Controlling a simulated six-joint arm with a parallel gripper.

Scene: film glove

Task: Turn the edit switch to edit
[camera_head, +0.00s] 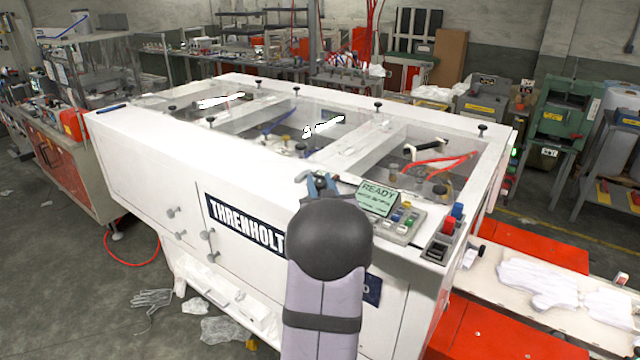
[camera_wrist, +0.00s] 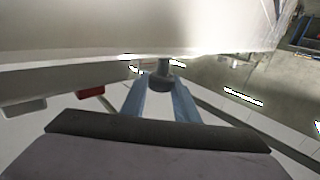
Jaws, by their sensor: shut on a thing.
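My gripper (camera_head: 320,186) is at the front top edge of the white machine, left of the green READY screen (camera_head: 378,198). Its blue fingers are shut on a dark grey knob (camera_wrist: 162,80), seen between the fingertips in the wrist view. The knob sits on a short grey stem. I can read no edit label or position mark on it, so which way it is turned cannot be told. A control panel (camera_head: 405,226) with several coloured buttons lies just right of the gripper.
The white machine (camera_head: 140,140) fills the middle, with clear covers and small dark knobs on top. A box with a red button (camera_head: 448,225) and a blue button (camera_head: 457,210) stands at its right corner. White gloves (camera_head: 540,283) lie on the conveyor at right.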

